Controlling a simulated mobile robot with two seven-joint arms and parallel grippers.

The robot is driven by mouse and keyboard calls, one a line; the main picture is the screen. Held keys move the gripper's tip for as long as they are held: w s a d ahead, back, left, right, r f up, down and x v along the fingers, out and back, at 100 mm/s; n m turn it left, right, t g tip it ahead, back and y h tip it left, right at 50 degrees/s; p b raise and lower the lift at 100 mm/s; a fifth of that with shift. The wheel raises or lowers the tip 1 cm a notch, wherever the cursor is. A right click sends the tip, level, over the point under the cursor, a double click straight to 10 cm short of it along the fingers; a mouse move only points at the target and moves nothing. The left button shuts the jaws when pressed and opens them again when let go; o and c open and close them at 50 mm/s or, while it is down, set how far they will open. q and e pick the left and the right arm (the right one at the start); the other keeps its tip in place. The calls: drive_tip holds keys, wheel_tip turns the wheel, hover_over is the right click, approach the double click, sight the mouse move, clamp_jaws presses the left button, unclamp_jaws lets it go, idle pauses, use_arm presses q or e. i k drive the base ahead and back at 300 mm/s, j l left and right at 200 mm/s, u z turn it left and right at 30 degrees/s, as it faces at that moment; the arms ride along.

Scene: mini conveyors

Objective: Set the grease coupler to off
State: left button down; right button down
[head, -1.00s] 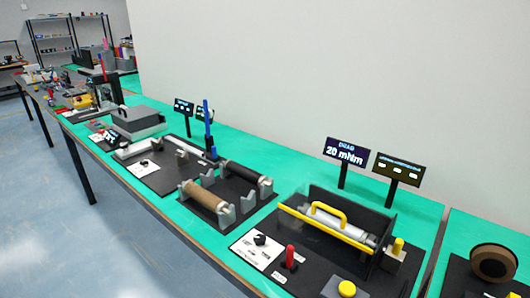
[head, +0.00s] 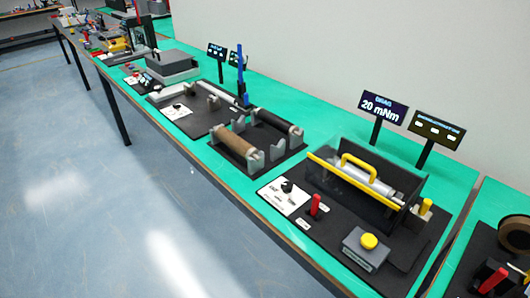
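A station on a black base plate (head: 335,238) stands at the right of the green bench. It has a clear-fronted box with a yellow handle (head: 361,167) over a light roller (head: 368,187). In front are a black knob (head: 287,186) on a white labelled plate, a red lever (head: 315,205) standing upright, and a grey block with a yellow button (head: 369,241). A small yellow piece (head: 426,206) sits at the box's right end. The labels are too small to read, so I cannot tell which part is the grease coupler. Neither gripper is in view.
A display (head: 383,107) reads "DRAG 20 mNm", with a second screen (head: 437,130) beside it. Left of the station, a brown roller (head: 233,143) and a black roller (head: 276,121) rest in stands. Another station with a red part (head: 493,280) is at the right edge. Floor in front is clear.

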sight(418, 217)
drive_tip(key=z, duration=1.35)
